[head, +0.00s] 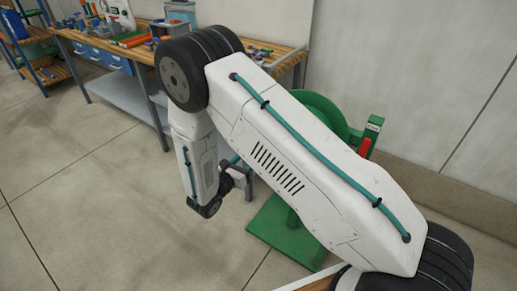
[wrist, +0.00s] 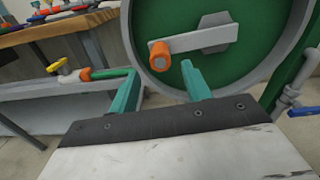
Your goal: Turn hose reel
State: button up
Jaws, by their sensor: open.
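The green hose reel (head: 325,113) stands on a green base plate (head: 287,232), mostly hidden behind my arm in the head view. In the wrist view the reel's green disc (wrist: 255,62) with its grey rim fills the upper right. A grey crank arm (wrist: 205,38) ends in an orange handle knob (wrist: 160,55) at the disc's left. My gripper (wrist: 158,85) shows two teal fingers, apart and empty. The knob lies just beyond the fingertips, between them in the picture; I cannot tell the exact gap.
A wooden workbench (head: 140,53) with tools and blue drawers stands at the back left. In the wrist view, a pipe with an orange fitting (wrist: 85,74) lies left of the reel, and a valve with a blue handle (wrist: 303,111) is at right. Open floor (head: 80,190) lies at left.

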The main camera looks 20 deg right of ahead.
jog(key=x, duration=0.7)
